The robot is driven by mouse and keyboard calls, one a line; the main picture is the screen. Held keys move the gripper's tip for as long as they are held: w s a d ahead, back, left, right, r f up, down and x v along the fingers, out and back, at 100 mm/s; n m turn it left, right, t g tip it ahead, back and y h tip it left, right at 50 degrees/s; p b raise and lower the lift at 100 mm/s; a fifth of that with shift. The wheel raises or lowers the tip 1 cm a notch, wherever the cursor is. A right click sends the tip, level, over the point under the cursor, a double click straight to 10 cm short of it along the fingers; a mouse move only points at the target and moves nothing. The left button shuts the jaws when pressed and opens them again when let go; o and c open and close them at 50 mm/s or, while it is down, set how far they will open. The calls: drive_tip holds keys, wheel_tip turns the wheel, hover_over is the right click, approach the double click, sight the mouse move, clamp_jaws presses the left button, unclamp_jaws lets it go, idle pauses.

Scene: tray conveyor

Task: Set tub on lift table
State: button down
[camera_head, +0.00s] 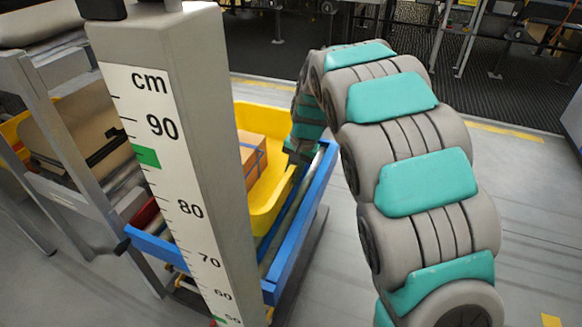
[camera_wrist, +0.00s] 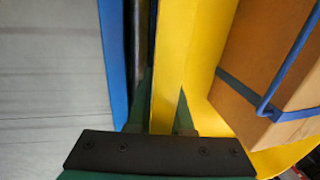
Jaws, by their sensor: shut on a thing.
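The yellow tub (camera_head: 262,205) shows in the head view, with a cardboard box (camera_head: 252,155) bound by a blue strap inside it. Its left part is hidden. My gripper (camera_head: 298,152) is at the tub's right wall, with its fingers pointing down. In the wrist view my gripper (camera_wrist: 166,105) is shut on the tub's yellow wall (camera_wrist: 172,60), one finger on each side, and the box (camera_wrist: 265,70) lies to the right. A blue-railed frame (camera_head: 300,225) with rollers surrounds the tub's lower part; I cannot tell whether the tub rests on it or whether it is the lift table.
The blue rail (camera_wrist: 113,60) runs close beside the gripped wall in the wrist view. Grey floor (camera_head: 325,260) is open right of the frame. Dark conveyor-like machinery lies at the back.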

sight(292, 187)
drive_tip(key=shift+d+x, duration=0.15)
drive_tip(key=shift+x, duration=0.7)
drive_tip(key=shift+d+x, duration=0.2)
drive_tip(key=shift+x, duration=0.65)
drive_tip(key=c, duration=0.8)
unclamp_jaws()
drive_tip(key=shift+s+f, duration=0.1)
drive_tip(key=shift+f, duration=0.05)
drive_tip(key=v, duration=1.2)
drive_tip(key=s+d+n+g, duration=0.1)
drive_tip(key=s+d, duration=0.3)
drive_tip(key=s, duration=0.9)
drive_tip(key=s+d+f+n+h, duration=0.1)
drive_tip(key=s+d, duration=0.4)
drive_tip(key=s, duration=0.8)
drive_tip(key=s+d+n+g+h, duration=0.1)
drive_tip(key=s+d, duration=0.3)
drive_tip(key=s, duration=1)
drive_tip(key=shift+d+f+n+g, duration=0.2)
drive_tip(key=shift+d+n+g, duration=0.15)
drive_tip(key=shift+n, duration=0.15)
drive_tip(key=shift+w, duration=0.1)
